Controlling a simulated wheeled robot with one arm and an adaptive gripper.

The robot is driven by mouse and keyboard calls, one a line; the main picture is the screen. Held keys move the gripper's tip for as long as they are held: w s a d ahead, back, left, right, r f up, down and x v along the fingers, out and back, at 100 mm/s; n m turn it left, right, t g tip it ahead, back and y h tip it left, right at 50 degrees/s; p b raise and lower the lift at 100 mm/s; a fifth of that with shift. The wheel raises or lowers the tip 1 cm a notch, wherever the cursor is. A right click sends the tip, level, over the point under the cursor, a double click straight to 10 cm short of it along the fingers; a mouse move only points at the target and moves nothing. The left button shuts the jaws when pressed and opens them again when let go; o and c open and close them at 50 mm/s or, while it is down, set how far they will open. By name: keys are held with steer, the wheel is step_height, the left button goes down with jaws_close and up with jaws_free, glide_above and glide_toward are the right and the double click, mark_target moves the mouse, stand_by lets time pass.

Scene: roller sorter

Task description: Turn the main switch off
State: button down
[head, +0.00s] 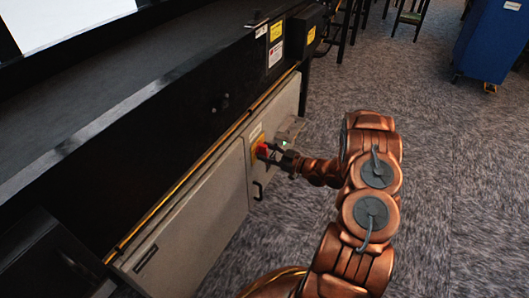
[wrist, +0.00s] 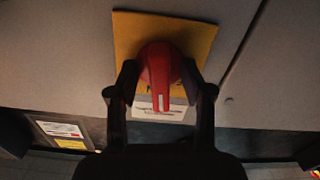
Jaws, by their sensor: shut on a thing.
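The main switch is a red rotary handle (wrist: 162,75) on a yellow plate (wrist: 130,35), fixed to a grey cabinet panel. In the wrist view my gripper (wrist: 162,92) has one dark finger on each side of the red handle, shut on it. The handle's grip bar, with a white mark, points down in that picture. In the head view the red handle (head: 262,150) shows at the cabinet front, with my gripper (head: 270,153) at it. Part of the plate is hidden behind the handle and fingers.
The grey cabinet (head: 200,205) runs below the black sorter body (head: 190,110). A black door handle (head: 258,191) sits just below the switch. A blue container (head: 492,40) stands at the far right.

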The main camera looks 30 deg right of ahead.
steer(key=shift+w+a+r+n+b, duration=0.1)
steer(key=shift+w+n+b, duration=0.05)
steer(key=shift+n+b, duration=1.05)
steer(key=shift+w+a+r+n+b, duration=0.1)
steer(key=shift+w+n+b, duration=0.05)
steer(key=shift+n+b, duration=3.55)
steer(key=shift+b, duration=1.45)
steer(key=n, duration=0.7)
steer(key=shift+n, duration=0.4)
steer(key=c, duration=1)
jaws_free()
steer(key=shift+w+a, duration=0.1)
steer(key=shift+a, duration=0.05)
steer(key=shift+c, duration=0.2)
steer(key=shift+d, duration=0.25)
